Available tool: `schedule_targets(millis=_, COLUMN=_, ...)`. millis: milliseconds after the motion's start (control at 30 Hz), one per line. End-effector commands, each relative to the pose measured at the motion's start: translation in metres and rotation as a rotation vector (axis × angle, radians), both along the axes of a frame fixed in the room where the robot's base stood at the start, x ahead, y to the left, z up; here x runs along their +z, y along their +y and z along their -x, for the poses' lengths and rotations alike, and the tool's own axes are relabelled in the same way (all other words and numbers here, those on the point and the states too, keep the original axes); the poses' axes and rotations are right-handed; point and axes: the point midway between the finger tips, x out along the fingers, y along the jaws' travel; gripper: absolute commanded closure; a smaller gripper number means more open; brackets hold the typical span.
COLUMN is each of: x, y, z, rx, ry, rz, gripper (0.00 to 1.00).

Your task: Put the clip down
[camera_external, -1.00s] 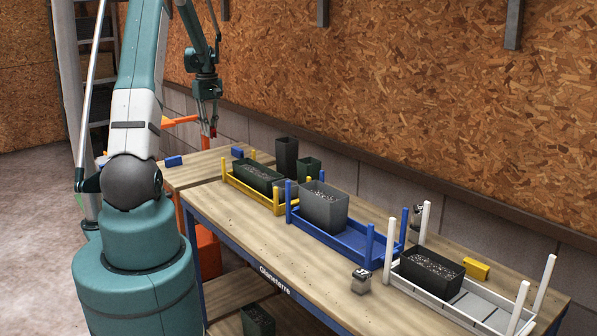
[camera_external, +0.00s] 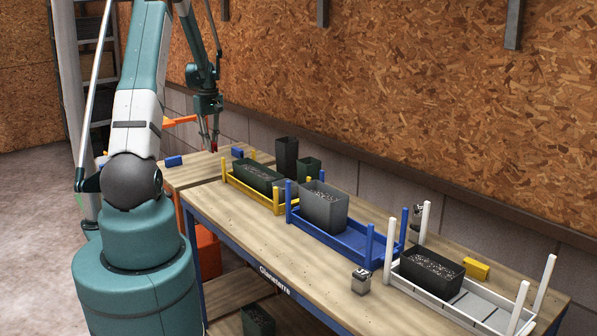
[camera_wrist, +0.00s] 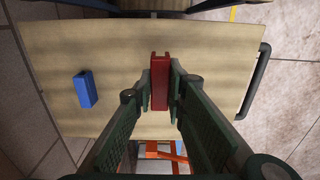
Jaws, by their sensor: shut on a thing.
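A red clip (camera_wrist: 159,82) is held between the two fingertips of my gripper (camera_wrist: 160,92) in the wrist view. In the external view my gripper (camera_external: 212,142) is low over the far small wooden table (camera_external: 203,165), pointing down, with the red clip small at its tip. I cannot tell whether the clip touches the tabletop. A blue clip (camera_wrist: 86,89) lies on the tabletop, left of the red one in the wrist view and apart from it.
Blue blocks lie on the small table, one near its front edge (camera_external: 173,161) and one near the back (camera_external: 237,152). The long workbench (camera_external: 240,235) holds a yellow rack (camera_external: 250,196), a blue rack (camera_external: 345,240) and a white rack (camera_external: 460,305) with planters. Bare tabletop surrounds the red clip.

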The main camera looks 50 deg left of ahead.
Motion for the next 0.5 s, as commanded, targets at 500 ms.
schedule_targets(millis=500, x=-0.042, y=0.0, z=0.0, rx=0.0, ry=0.0, rz=0.0, gripper=0.92)
